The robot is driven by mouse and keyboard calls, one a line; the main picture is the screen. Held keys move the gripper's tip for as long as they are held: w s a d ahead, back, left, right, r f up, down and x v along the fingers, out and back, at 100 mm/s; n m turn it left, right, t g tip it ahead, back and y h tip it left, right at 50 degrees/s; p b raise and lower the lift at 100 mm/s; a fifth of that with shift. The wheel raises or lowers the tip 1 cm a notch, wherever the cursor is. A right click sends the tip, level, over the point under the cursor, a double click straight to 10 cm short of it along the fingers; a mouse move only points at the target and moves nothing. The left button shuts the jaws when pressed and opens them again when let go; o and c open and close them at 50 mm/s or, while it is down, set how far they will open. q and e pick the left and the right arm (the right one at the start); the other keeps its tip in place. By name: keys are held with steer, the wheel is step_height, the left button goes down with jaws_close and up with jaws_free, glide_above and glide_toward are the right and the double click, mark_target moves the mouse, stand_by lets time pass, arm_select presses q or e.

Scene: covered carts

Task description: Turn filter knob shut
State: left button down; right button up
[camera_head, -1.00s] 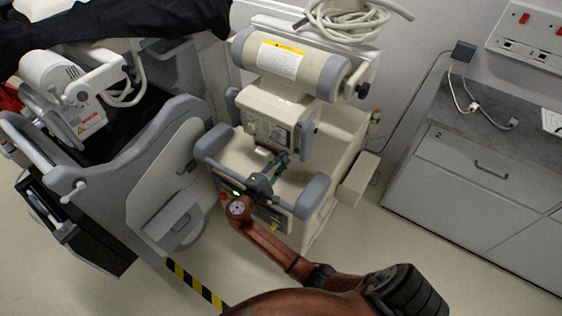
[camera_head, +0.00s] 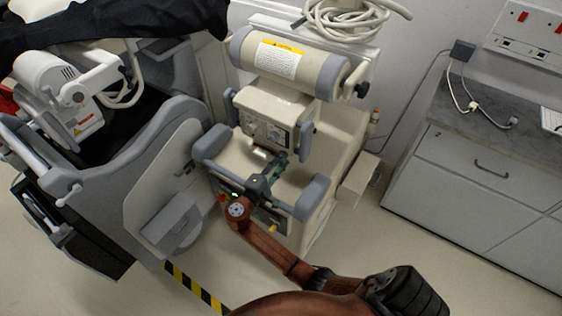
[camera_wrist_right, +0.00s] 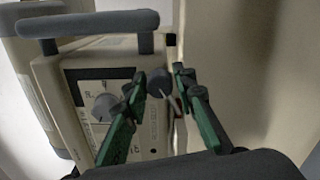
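The control panel (camera_head: 262,128) is on the front of the cream machine's head. A dark grey round knob (camera_wrist_right: 158,82) on a thin pale stem shows between my fingertips. I cannot tell which of the two is the filter knob. My right gripper (camera_head: 275,165) is just in front of and below the panel. Its green fingers (camera_wrist_right: 163,86) are apart, one on each side of the dark knob; contact cannot be told. My left gripper is not in view.
The cream machine has grey padded handles (camera_head: 213,141) on both sides of my right arm. A grey cabinet (camera_head: 480,185) stands right. A partly draped cart (camera_head: 150,190) stands left.

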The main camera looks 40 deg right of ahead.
steer(key=shift+o, duration=1.3)
steer(key=shift+s+a, duration=0.1)
steer(key=shift+a, duration=0.05)
steer(key=v, duration=1.1)
steer(key=shift+s+a, duration=0.15)
steer(key=shift+a, duration=0.15)
